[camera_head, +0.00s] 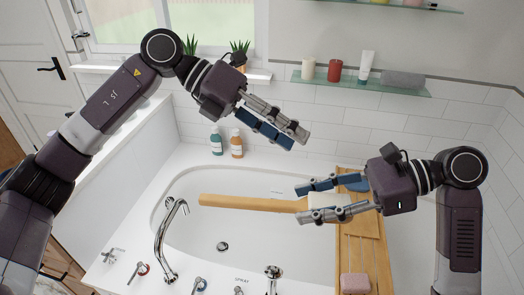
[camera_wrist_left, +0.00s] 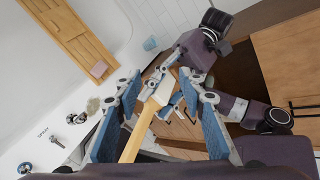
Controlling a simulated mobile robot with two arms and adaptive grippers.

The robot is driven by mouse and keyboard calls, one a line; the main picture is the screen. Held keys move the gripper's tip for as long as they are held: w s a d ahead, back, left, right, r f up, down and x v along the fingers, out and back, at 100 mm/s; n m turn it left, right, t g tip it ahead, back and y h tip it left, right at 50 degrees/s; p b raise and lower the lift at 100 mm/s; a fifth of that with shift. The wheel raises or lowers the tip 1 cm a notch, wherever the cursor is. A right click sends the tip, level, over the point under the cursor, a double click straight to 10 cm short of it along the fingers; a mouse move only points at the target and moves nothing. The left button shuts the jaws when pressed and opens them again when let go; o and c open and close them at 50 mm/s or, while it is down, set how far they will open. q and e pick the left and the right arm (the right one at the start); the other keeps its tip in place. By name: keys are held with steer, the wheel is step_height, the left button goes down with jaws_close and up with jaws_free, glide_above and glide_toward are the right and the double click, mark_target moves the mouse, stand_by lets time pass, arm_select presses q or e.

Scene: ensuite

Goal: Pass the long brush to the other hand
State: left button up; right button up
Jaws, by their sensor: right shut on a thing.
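The long brush has a pale wooden handle (camera_head: 250,203) and a whitish head (camera_head: 325,201). My right gripper (camera_head: 301,203) is shut on it at the head end and holds it roughly level over the bathtub, handle pointing left. My left gripper (camera_head: 298,138) is empty above the brush, its fingers pointing down and right. In the left wrist view its two fingers (camera_wrist_left: 168,90) stand wide apart. The brush handle (camera_wrist_left: 137,133) shows between them in that view, beyond the fingers and not touching them as far as I can tell.
The bathtub (camera_head: 180,187) lies below, with a curved tap (camera_head: 163,235) at left. A wooden bath tray (camera_head: 377,265) with a pink soap bar (camera_head: 355,283) crosses it at right. Two bottles (camera_head: 236,145) stand on the back rim. A glass shelf (camera_head: 350,86) holds toiletries on the wall.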

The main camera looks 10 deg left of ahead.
mark_target(287, 203)
arm_select(q)
steer(key=s+a+r+m+y, duration=0.1)
steer(key=s+a+m+y, duration=0.2)
steer(key=s+m+y, duration=0.6)
steer(key=d+f, duration=0.1)
steer(key=f, duration=0.2)
steer(key=w+d+f+m+h, duration=0.1)
steer(key=f, duration=0.3)
steer(key=d+f+h, duration=0.1)
steer(key=d+f, duration=0.1)
steer(key=f, duration=0.1)
steer(key=shift+w+d+f+t, duration=0.1)
steer(key=shift+w+f+t, duration=0.2)
steer(key=shift+f+t, duration=0.1)
jaws_close()
arm_select(e)
steer(key=o, duration=1.3)
